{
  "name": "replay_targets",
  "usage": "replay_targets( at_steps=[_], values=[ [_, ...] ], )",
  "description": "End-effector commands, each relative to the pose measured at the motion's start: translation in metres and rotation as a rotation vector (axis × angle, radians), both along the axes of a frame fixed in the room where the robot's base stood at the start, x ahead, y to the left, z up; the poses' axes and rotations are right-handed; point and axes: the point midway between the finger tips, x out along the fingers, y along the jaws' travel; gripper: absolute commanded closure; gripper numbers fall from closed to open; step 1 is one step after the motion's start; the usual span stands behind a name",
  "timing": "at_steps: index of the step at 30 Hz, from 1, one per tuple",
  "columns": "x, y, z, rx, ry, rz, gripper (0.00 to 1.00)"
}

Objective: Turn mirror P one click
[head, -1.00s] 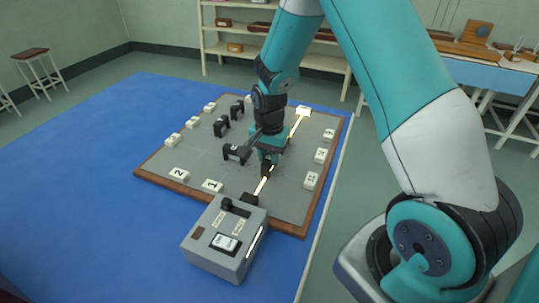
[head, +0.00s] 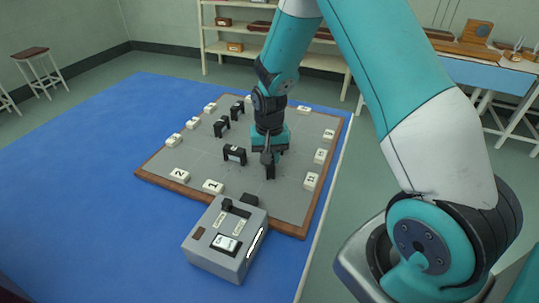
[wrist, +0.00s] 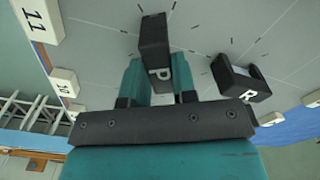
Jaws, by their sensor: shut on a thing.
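My gripper (head: 269,158) points down over the grey board (head: 232,190). Its teal fingers show in the wrist view (wrist: 158,85), one on each side of the dark holder of mirror P (wrist: 154,42), and are shut on it. The letter P shows on that holder. In the head view mirror P (head: 270,173) stands on the board, partly hidden by my gripper. A similar dark holder marked R (wrist: 248,88) stands apart beside it; a dark holder left of my gripper (head: 235,154) shows in the head view. No light beam shows on the board.
A grey box (head: 226,240) with switches stands at the board's near edge. White numbered blocks, such as 1 (head: 213,187) and 11 (head: 311,181), line the board. More dark holders (head: 221,127) stand at the back left. The blue mat (head: 90,180) is clear at left.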

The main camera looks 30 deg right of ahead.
Motion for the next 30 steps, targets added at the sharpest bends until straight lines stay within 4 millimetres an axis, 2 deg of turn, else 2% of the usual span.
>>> replay_targets(
  at_steps=[12,30],
  values=[
    [0.0005,-0.0001,0.0010,0.000,-0.001,0.231,0.98],
    [0.0008,-0.0002,0.0010,-0.001,-0.002,0.279,0.98]
  ],
)
